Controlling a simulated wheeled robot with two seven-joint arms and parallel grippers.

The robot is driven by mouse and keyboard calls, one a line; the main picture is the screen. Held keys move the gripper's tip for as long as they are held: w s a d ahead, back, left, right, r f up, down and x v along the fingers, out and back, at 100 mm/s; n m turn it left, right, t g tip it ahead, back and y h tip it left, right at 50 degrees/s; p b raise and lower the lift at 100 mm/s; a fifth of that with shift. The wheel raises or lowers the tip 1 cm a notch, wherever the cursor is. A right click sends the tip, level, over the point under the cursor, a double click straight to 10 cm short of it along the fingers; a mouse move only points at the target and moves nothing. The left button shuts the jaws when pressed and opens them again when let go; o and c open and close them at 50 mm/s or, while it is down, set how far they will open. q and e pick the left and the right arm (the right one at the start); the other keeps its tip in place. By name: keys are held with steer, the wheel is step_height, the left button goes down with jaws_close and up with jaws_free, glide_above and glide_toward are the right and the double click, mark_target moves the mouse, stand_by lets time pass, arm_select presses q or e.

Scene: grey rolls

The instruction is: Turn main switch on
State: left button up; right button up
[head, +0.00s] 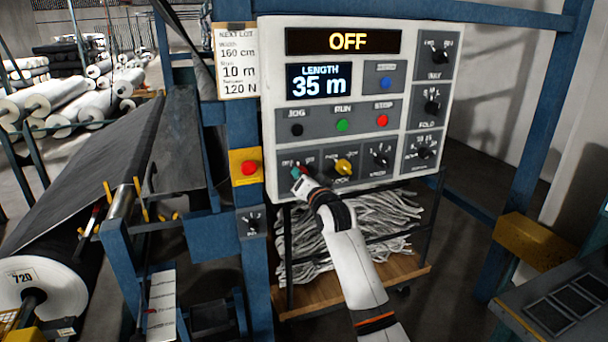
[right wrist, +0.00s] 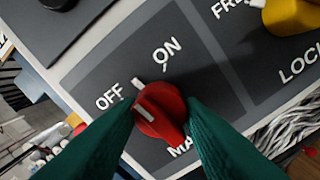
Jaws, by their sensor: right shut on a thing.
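The main switch is a red knob (right wrist: 160,110) on a grey plate marked OFF and ON. In the right wrist view a white stripe on the knob lies on its upper-left side, nearer OFF than ON. My right gripper (right wrist: 162,128) is shut on the knob, with a green finger on each side. In the head view this gripper (head: 299,175) is at the lower left of the white control panel (head: 362,178) and hides most of the switch. The top display (head: 348,41) reads OFF. My left gripper is not in view.
A yellow lock knob (head: 343,167) sits just right of the switch. A red button on a yellow box (head: 248,168) is to the left. Jog, run and stop buttons are above, with several dials at the right. A cart of grey strips (head: 390,215) stands below.

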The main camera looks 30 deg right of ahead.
steer(key=shift+m+p, duration=3.1)
steer(key=shift+m, duration=2)
steer(key=o, duration=1)
steer(key=b+v, duration=0.2)
steer(key=v, duration=1)
